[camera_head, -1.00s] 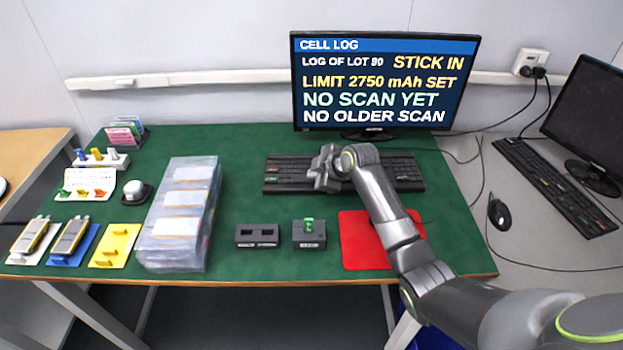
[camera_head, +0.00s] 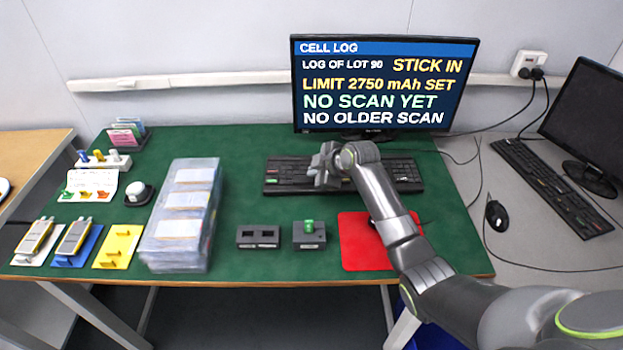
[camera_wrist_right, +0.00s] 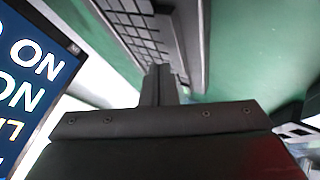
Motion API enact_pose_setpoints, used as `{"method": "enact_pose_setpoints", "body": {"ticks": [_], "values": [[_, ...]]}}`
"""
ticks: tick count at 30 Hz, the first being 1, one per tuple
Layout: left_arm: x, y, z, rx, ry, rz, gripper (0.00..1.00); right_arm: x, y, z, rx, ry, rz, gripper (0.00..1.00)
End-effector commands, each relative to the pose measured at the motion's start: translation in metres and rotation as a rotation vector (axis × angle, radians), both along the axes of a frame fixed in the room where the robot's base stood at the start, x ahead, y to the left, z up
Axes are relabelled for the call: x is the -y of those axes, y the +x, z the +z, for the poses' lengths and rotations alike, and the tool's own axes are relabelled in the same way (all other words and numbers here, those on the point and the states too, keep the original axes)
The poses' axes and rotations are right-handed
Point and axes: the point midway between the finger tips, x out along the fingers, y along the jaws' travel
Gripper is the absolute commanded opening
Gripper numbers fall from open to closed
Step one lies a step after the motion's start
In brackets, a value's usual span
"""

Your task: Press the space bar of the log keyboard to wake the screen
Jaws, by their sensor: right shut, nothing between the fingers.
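The log keyboard (camera_head: 282,174) is black and lies on the green mat in front of the log screen (camera_head: 385,85). The screen is lit and shows "CELL LOG", "NO SCAN YET" and other lines. My right gripper (camera_head: 322,178) is shut and empty, over the middle of the keyboard, and hides part of its keys. In the right wrist view the shut fingers (camera_wrist_right: 160,85) reach to the keyboard (camera_wrist_right: 150,30) near its edge. Whether they touch a key I cannot tell. My left gripper is not in view.
A red mat (camera_head: 362,252) lies under my right forearm. A second keyboard (camera_head: 555,185) and mouse (camera_head: 498,214) are on the right table.

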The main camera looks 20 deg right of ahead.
Motion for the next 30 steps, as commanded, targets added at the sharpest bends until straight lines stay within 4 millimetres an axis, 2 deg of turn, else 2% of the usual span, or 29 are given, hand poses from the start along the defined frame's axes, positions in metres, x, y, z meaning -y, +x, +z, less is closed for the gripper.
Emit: {"method": "enact_pose_setpoints", "body": {"ticks": [5,18,30], "values": [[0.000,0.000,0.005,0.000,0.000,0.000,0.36,0.000,0.000,0.006,0.001,0.000,-0.001,0.00],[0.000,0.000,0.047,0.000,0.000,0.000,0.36,0.000,0.000,0.050,0.001,-0.001,0.000,0.00],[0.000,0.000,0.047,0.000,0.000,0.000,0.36,0.000,0.000,0.050,0.001,0.000,-0.001,0.00]]}}
